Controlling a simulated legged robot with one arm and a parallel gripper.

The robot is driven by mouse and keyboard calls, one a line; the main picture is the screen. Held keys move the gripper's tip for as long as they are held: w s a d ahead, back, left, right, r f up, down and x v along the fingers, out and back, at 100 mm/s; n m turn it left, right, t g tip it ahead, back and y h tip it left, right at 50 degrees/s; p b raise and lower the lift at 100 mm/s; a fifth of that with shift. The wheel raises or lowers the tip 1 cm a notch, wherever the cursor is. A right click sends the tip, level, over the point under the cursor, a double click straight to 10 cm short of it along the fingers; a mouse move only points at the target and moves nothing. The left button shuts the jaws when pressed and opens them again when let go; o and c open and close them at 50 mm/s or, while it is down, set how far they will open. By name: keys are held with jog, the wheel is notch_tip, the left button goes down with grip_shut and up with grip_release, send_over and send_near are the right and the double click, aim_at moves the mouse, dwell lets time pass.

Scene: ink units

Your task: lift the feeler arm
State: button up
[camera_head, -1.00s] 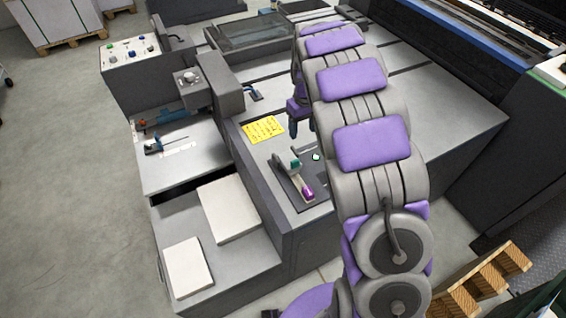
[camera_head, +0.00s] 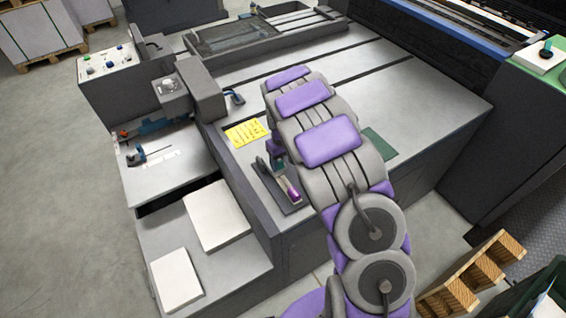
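A small lever device, likely the feeler arm (camera_head: 292,190), sits on a dark base plate near the front left edge of the grey machine top. Its near end is purple, and its far part lies beside my gripper (camera_head: 275,152). My gripper is small in view and partly covered by my own arm, which reaches in from the bottom right. It is at or just above the far end of the device. I cannot tell whether it touches it or whether its fingers are open.
A yellow note (camera_head: 245,132) lies left of my gripper. A green sheet (camera_head: 380,145) lies right of my arm. A control panel (camera_head: 112,62) stands at the upper left. White pads (camera_head: 216,214) lie on the lower step. A wooden pallet (camera_head: 475,275) is at the lower right.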

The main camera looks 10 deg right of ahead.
jog(key=shift+w+a+f, duration=0.1)
jog(key=shift+a+f, duration=0.1)
jog(key=shift+a, duration=0.4)
jog(key=shift+a+f, duration=0.2)
jog(key=shift+a, duration=0.35)
jog(key=shift+d, duration=0.8)
jog(key=c, duration=0.6)
jog(key=shift+a+r, duration=0.1)
jog(key=shift+a, duration=0.3)
jog(key=c, duration=0.5)
jog(key=shift+d, duration=0.1)
grip_shut()
